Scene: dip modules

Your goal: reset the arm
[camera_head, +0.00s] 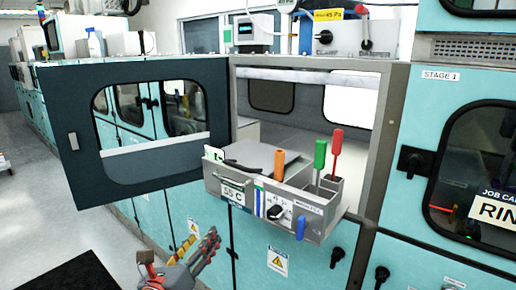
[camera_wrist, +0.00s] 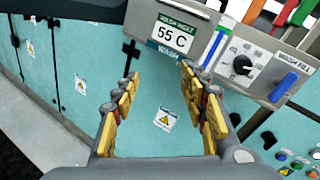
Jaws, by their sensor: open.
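My gripper (camera_head: 207,247) is at the lower middle of the head view, in front of the teal cabinet wall and below the grey module. In the wrist view my gripper (camera_wrist: 163,100) has its two yellow-padded fingers spread apart, with nothing between them. The grey module (camera_head: 240,205) carries a "55 C" label (camera_head: 234,194), which also shows at the top of the wrist view (camera_wrist: 172,36). The module has a black dial (camera_head: 275,212) and a blue handle (camera_head: 300,228). Orange (camera_head: 279,164), green (camera_head: 320,153) and red (camera_head: 337,142) handles stand up from it.
A dark-framed door (camera_head: 140,180) stands open to the left of the module. The module juts out from an open bay (camera_head: 388,130). To the right is a closed "STAGE 1" cabinet (camera_head: 440,74). Clear floor (camera_head: 60,225) and a black mat (camera_head: 68,272) lie at the lower left.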

